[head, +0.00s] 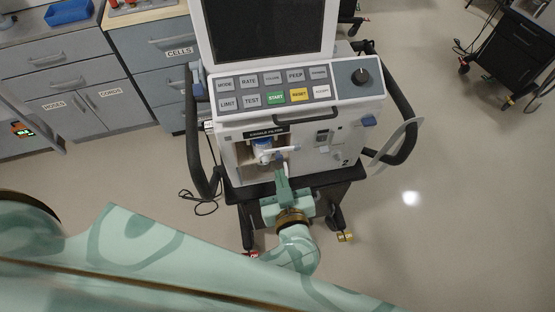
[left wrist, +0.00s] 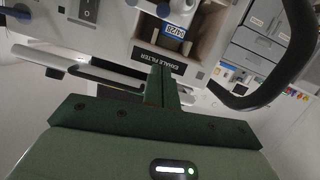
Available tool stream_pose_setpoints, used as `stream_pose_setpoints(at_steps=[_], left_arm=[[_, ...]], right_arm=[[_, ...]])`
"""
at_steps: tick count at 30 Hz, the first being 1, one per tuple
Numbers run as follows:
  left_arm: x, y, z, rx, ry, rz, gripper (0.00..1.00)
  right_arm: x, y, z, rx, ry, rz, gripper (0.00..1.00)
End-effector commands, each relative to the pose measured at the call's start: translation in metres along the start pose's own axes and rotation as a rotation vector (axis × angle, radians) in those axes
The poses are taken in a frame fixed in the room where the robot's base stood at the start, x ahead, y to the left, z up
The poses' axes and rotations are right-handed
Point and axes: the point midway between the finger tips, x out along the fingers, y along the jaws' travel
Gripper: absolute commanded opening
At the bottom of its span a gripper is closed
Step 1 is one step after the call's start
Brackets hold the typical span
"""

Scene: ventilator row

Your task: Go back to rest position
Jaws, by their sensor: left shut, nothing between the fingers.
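My left gripper (head: 281,176) is shut and empty, close in front of the open filter bay on the front of the ventilator (head: 300,105). In the left wrist view its shut fingers (left wrist: 160,88) point at the "EXHALE FILTER" label (left wrist: 156,60). A blue and white filter (head: 264,150) sits in the bay; in the left wrist view its blue label (left wrist: 174,29) shows above the fingers. I cannot tell whether the fingertips touch anything. My right gripper is not in view.
The ventilator stands on a black wheeled cart with black side handles (head: 405,120). Grey drawer cabinets (head: 75,85) with a blue tray (head: 68,12) are at the left. Another dark cart (head: 515,55) is at the upper right. The floor at the right is clear.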

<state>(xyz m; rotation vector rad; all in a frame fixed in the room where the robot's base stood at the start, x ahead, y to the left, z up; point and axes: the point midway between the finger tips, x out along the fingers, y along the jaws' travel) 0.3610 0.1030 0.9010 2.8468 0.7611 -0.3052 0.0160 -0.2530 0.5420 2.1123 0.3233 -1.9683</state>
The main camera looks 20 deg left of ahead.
Motion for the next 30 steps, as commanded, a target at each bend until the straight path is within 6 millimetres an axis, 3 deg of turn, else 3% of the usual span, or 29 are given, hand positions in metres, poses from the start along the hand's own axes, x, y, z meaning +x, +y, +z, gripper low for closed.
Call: stream_pose_setpoints(at_steps=[7, 11, 14, 17, 18, 20, 21, 24, 27, 30], left_arm=[[-0.015, 0.0, 0.0, 0.0, 0.001, 0.001, 0.0], [-0.007, -0.002, 0.006, 0.032, 0.059, 0.051, 0.0], [0.005, -0.004, 0.028, 0.117, 0.14, 0.203, 0.0], [0.009, -0.018, 0.097, 0.281, 0.08, 0.453, 0.0], [0.006, -0.03, 0.132, 0.342, 0.001, 0.54, 0.0], [-0.003, -0.056, 0.179, 0.42, -0.138, 0.626, 0.0], [-0.01, -0.076, 0.209, 0.466, -0.239, 0.663, 0.0], [-0.035, -0.138, 0.273, 0.567, -0.504, 0.696, 0.0], [-0.065, -0.205, 0.318, 0.651, -0.756, 0.668, 0.0], [-0.094, -0.266, 0.344, 0.717, -0.963, 0.606, 0.0]], right_arm=[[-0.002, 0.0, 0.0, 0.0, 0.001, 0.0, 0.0], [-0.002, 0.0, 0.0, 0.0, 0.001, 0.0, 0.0], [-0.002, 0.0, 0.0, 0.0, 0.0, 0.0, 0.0], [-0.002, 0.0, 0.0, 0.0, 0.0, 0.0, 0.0], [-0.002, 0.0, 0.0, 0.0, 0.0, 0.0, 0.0], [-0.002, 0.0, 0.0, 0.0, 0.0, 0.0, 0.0], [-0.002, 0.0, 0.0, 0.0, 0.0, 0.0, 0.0], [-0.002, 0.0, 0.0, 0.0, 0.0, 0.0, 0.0], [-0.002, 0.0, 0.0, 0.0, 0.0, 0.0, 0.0], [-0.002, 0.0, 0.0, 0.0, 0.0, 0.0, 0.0]])
